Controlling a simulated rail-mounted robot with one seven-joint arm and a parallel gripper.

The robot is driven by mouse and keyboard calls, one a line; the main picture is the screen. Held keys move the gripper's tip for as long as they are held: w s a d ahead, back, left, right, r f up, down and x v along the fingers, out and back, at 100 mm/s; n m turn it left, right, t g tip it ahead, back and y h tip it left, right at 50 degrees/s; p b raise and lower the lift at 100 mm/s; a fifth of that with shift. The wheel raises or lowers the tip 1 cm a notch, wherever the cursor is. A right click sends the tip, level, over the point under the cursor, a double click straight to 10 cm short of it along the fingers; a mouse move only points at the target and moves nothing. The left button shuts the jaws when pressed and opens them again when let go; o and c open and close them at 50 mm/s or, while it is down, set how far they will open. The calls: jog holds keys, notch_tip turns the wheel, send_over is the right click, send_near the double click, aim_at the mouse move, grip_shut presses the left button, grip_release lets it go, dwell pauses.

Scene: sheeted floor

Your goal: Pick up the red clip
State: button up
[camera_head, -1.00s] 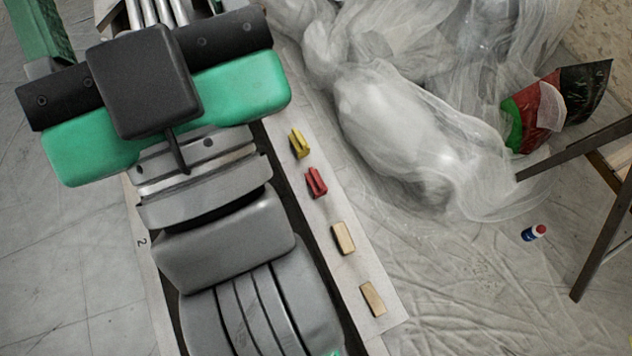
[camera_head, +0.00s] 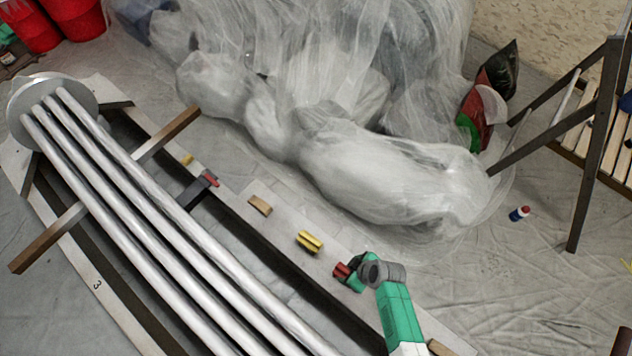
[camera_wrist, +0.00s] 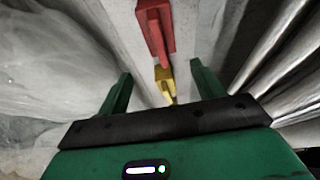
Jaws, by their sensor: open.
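A red clip (camera_head: 341,271) sits on the pale board beside the rail, right at my gripper (camera_head: 353,273) in the head view. My gripper partly covers it there. In the wrist view the red clip (camera_wrist: 156,32) shows at the top centre, clear of the fingers. My gripper (camera_wrist: 161,72) is open, with its two green fingers apart and nothing held. A yellow clip (camera_wrist: 166,84) appears in the gap between the fingers in that view, beyond the red clip. A second, smaller-looking red clip (camera_head: 210,180) lies farther up the board in the head view.
The yellow clip (camera_head: 310,241) is close to the nearer red clip. Metal pipes (camera_head: 150,205) run left of the board. A plastic-covered heap (camera_head: 390,180) lies right of it.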

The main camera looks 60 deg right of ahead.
aim_at(347, 272)
jog(key=shift+s+a+f, duration=0.25)
jog(key=shift+s+f, duration=0.05)
jog(key=shift+s, duration=0.1)
jog(key=shift+s+f, duration=0.15)
notch_tip(347, 272, down, 2)
jog(key=shift+f+b, duration=0.1)
jog(key=shift+b, duration=0.8)
jog(key=shift+w+d, duration=0.1)
jog(key=shift+w, duration=0.2)
jog(key=b+x, duration=0.1)
jog(key=x, duration=0.1)
jog(key=b+x, duration=0.2)
jog(key=x, duration=0.1)
jog(key=shift+w+f, duration=0.1)
jog(key=shift+f, duration=0.05)
jog(key=c, duration=1.1)
notch_tip(347, 272, up, 10)
jog(key=p, duration=0.5)
jog(key=shift+p, duration=0.35)
